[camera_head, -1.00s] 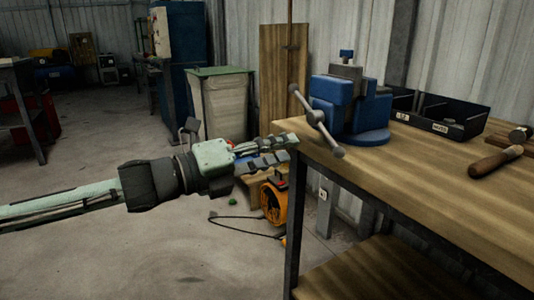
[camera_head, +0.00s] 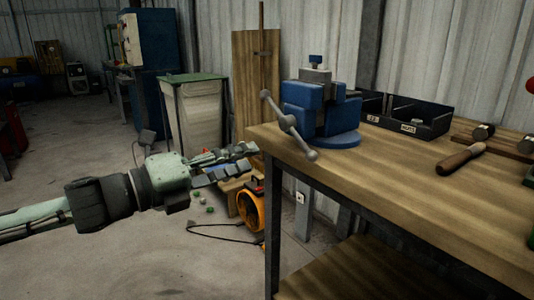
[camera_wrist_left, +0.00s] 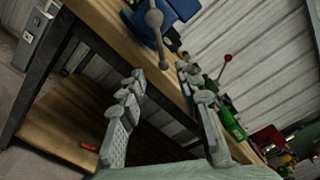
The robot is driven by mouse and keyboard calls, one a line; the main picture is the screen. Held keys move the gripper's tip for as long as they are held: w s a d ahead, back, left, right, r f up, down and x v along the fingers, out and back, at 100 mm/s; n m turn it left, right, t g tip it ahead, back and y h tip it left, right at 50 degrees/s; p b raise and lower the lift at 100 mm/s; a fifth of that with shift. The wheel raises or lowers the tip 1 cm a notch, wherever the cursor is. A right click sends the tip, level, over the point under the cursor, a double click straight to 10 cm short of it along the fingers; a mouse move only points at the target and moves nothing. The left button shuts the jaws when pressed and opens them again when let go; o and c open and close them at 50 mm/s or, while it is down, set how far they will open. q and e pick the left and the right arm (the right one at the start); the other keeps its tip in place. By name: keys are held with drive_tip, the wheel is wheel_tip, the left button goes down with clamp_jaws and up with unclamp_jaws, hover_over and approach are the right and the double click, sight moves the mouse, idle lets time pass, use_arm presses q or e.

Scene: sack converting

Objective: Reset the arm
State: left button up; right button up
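My left arm comes in from the left in the head view. Its gripper (camera_head: 254,158) points right, beside the near-left corner of the wooden workbench (camera_head: 400,205). In the left wrist view the two fingers of this gripper (camera_wrist_left: 161,72) stand apart with nothing between them, so it is open and empty. Beyond them the bench edge and part of the blue vise (camera_wrist_left: 180,10) show. My right arm and gripper are in neither view.
The blue vise (camera_head: 322,112) stands on the bench corner, its bar handle jutting left. Black bins (camera_head: 408,121) and a wooden-handled tool (camera_head: 460,159) lie on the bench. An orange reel (camera_head: 250,210) sits on the floor below the gripper. Open floor lies left.

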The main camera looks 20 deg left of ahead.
use_arm(q)
drive_tip(key=w+a+f+n+t+y+p, duration=0.1)
drive_tip(key=w+a+f+n+y, duration=0.1)
drive_tip(key=a+f+n+y, duration=0.35)
drive_tip(key=w+a+f+n+y+p, duration=0.1)
drive_tip(key=w+a+f+n+y, duration=0.15)
drive_tip(key=f+n, duration=0.5)
drive_tip(key=s+a+f+n+g+y+p, duration=0.1)
drive_tip(key=s+a+f+n+y, duration=0.15)
drive_tip(key=f, duration=0.35)
drive_tip(key=s+a+f+n+g+y, duration=0.1)
drive_tip(key=s+f+n+g, duration=0.1)
drive_tip(key=f+n, duration=0.3)
drive_tip(key=s+d+f+n+g+p, duration=0.2)
drive_tip(key=s+f+n+g, duration=0.7)
drive_tip(key=s+f, duration=1.2)
drive_tip(key=shift+s+d+f+n+y, duration=0.2)
drive_tip(key=shift+d+f+n+y, duration=0.15)
drive_tip(key=shift+d+f+y, duration=0.25)
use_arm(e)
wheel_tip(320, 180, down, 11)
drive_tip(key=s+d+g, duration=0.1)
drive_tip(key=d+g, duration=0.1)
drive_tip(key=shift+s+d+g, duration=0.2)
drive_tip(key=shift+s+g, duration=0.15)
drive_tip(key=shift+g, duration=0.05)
use_arm(q)
drive_tip(key=shift+w+r, duration=0.1)
